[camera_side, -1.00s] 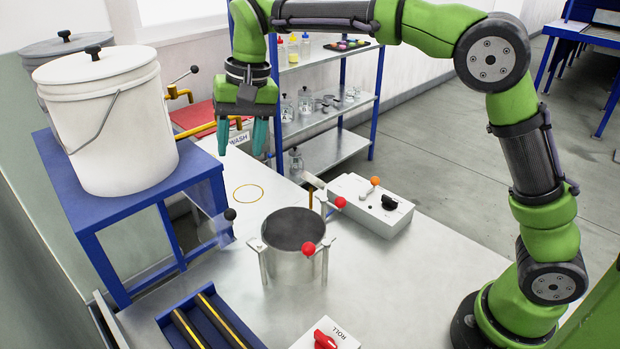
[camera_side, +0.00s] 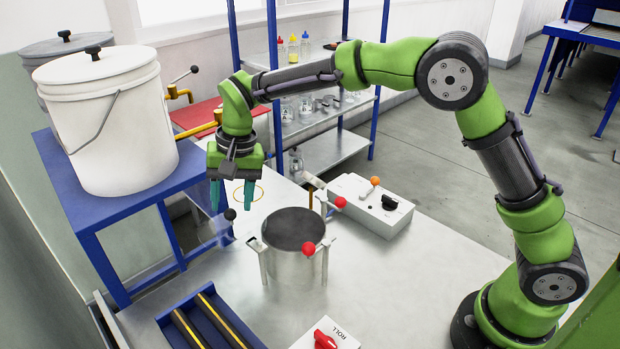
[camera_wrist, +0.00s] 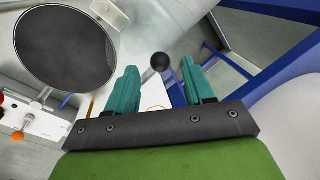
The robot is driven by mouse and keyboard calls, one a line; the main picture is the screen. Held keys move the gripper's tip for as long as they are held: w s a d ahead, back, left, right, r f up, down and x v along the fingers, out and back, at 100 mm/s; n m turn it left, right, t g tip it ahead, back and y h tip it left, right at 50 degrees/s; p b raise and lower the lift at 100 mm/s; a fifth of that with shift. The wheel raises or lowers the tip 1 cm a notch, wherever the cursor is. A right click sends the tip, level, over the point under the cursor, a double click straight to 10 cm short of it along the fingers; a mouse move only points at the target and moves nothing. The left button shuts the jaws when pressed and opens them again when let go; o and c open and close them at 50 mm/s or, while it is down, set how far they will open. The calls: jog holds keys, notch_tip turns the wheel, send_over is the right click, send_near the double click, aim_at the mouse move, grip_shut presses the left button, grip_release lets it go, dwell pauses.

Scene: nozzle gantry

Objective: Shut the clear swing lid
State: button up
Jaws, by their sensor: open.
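The clear swing lid (camera_side: 218,232) is hard to see; it shows as a faint see-through plate standing open at the left of the steel pot (camera_side: 295,266). Its black ball knob (camera_side: 230,214) shows in the side view and also between and beyond the fingertips in the wrist view (camera_wrist: 160,62). My gripper (camera_side: 231,203) is open, pointing down over the knob, with nothing in the fingers. In the wrist view my gripper (camera_wrist: 158,76) has the knob ahead of its gap; I cannot tell whether they touch. The pot has a dark round top (camera_wrist: 65,47).
A white control box (camera_side: 370,207) is behind right, a blue roller tray (camera_side: 205,320) front left. A blue stand (camera_side: 95,212) with a white bucket (camera_side: 110,130) is at the left.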

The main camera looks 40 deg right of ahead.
aim_at(235, 222)
jog(key=shift+w+a+f, duration=0.1)
jog(key=shift+a+f, duration=0.05)
jog(key=shift+f, duration=0.5)
jog(key=shift+w+a+f, duration=0.1)
jog(key=shift+f, duration=0.55)
jog(key=shift+c, duration=0.4)
grip_shut()
